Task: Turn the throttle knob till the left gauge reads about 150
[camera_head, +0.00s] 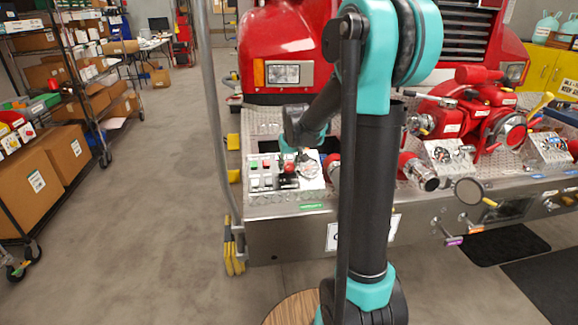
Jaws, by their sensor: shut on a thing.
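The control panel (262,181) sits on the left part of the truck's metal bumper, with small red and green buttons and labels. A red knob (289,168) stands on the panel, at my gripper's tip. My gripper (290,163) reaches down to the panel from behind my arm and is shut on the red knob. A round gauge (308,168) is just right of the knob on the panel. Its needle and numbers are too small to read. My arm hides part of the middle of the bumper.
A red pump (470,115) and silver-capped outlets (425,176) stand to the right on the bumper (290,207). A grey post (211,110) rises left of the panel. Shelves with boxes (55,160) line the left; the floor between is clear.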

